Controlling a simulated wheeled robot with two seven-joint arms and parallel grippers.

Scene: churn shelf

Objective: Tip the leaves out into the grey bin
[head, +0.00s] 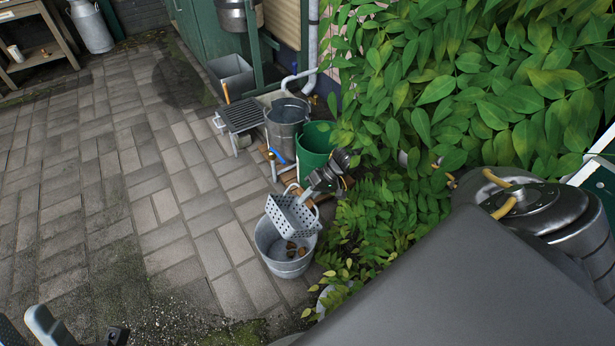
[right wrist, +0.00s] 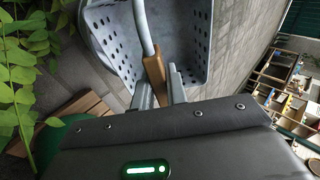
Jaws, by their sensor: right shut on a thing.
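A grey perforated basket (head: 290,217) hangs tilted over the round grey bin (head: 272,256) in the head view. Several brown leaves (head: 291,246) lie on the bin's floor. My right gripper (head: 310,192) is shut on the basket's handle, above and behind the bin. In the right wrist view the fingers close on the brown grip (right wrist: 155,78) of the handle, with the grey basket (right wrist: 196,45) beyond. No leaves show in the visible part of the basket. Grey parts at the lower left of the head view may be my left gripper (head: 42,322); its jaw state is unclear.
A green bucket (head: 316,146) and a metal bucket (head: 287,122) stand behind the bin. Dense leafy plants (head: 440,90) crowd the right side. The paving (head: 150,200) left of the bin is clear.

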